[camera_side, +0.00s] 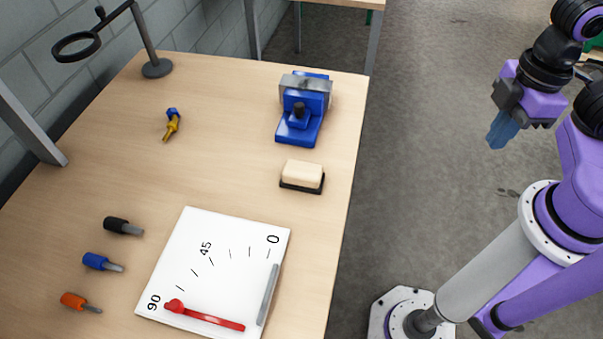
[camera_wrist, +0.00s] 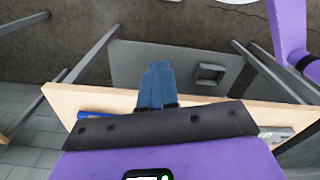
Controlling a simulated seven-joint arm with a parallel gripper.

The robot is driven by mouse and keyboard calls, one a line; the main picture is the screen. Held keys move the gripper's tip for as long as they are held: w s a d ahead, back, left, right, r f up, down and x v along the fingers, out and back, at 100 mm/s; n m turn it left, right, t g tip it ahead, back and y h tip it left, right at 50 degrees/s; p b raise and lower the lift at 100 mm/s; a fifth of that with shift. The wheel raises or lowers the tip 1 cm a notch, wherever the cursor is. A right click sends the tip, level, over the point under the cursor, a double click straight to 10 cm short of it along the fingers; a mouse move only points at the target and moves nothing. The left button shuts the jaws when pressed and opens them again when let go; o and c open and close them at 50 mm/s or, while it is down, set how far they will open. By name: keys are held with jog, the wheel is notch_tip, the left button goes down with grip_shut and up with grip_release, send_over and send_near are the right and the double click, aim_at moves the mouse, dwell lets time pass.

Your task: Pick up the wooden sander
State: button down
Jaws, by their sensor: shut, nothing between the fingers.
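The wooden sander (camera_side: 302,175) is a small block with a pale wooden top and a dark underside. It lies on the wooden table near its right edge in the side view, just below the blue vise. My gripper (camera_side: 495,142) is to the right of the table, above the floor and well apart from the sander. Its blue fingers are together and empty. In the wrist view my gripper (camera_wrist: 157,70) points past the table edge, and I cannot make out the sander there.
A blue vise (camera_side: 303,108) stands behind the sander. A white angle board (camera_side: 215,270) with a red pointer lies in front. A blue-yellow tool (camera_side: 172,125), a magnifier stand (camera_side: 157,68) and several screwdriver-like tools (camera_side: 102,262) are further left. The table (camera_side: 225,155) is bare left of the sander.

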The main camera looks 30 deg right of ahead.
grip_release()
dwell(0.3)
jog(key=m, duration=2.2)
send_over(302, 169)
jog(key=f, duration=1)
jog(key=shift+w+d, duration=0.25)
jog(key=shift+w, duration=0.05)
jog(key=shift+s+a+f, duration=0.15)
jog(key=shift+s+f, duration=0.05)
jog(key=shift+f, duration=1.2)
jog(key=shift+s+a+f, duration=0.1)
jog(key=shift+s+f, duration=0.05)
jog(key=shift+f, duration=1.2)
